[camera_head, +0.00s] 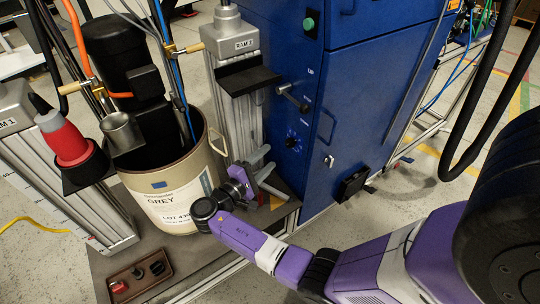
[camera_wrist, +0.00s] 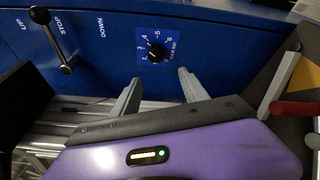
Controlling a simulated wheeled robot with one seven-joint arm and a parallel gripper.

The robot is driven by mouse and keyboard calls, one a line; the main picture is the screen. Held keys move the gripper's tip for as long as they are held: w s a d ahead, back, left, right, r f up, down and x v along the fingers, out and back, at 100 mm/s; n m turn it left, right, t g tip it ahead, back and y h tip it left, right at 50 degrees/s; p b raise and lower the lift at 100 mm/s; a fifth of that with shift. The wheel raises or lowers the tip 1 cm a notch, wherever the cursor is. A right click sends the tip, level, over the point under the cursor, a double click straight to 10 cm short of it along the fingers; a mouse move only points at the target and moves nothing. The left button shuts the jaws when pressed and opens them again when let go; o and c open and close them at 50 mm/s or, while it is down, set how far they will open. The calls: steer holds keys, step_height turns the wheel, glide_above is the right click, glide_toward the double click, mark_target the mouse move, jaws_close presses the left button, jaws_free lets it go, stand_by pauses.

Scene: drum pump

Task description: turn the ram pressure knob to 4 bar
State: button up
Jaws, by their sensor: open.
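The ram pressure knob (camera_wrist: 155,52) is a small black knob on a blue dial plate with white numbers, on the blue cabinet front. It also shows in the head view (camera_head: 291,141). Its exact setting is too small for me to read with certainty. My gripper (camera_wrist: 160,78) is open and empty. Its two grey fingers point at the panel, one on each side of the knob in the picture, with the tips short of it. In the head view my gripper (camera_head: 267,170) is below and left of the knob, apart from it.
An UP/STOP/DOWN lever (camera_wrist: 52,42) sticks out left of the dial in the wrist view. A red-handled part (camera_wrist: 292,108) is at the right. In the head view, the RAM 2 column (camera_head: 232,45) and a drum (camera_head: 160,190) stand left of the cabinet (camera_head: 355,90).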

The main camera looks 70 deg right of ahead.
mark_target(288, 145)
steer(key=shift+m+g, duration=0.3)
steer(key=shift+g, duration=0.3)
steer(key=x, duration=0.2)
steer(key=s+x, duration=0.1)
steer(key=x, duration=0.5)
steer(key=shift+s+a+r, duration=0.3)
steer(key=shift+c, duration=0.2)
jaws_close()
steer(key=shift+f+m+b, duration=0.2)
steer(key=shift+m+b, duration=0.2)
steer(key=shift+b, duration=0.45)
steer(key=shift+r+m+b, duration=0.15)
steer(key=shift+m+b, duration=0.15)
steer(key=shift+m, duration=0.1)
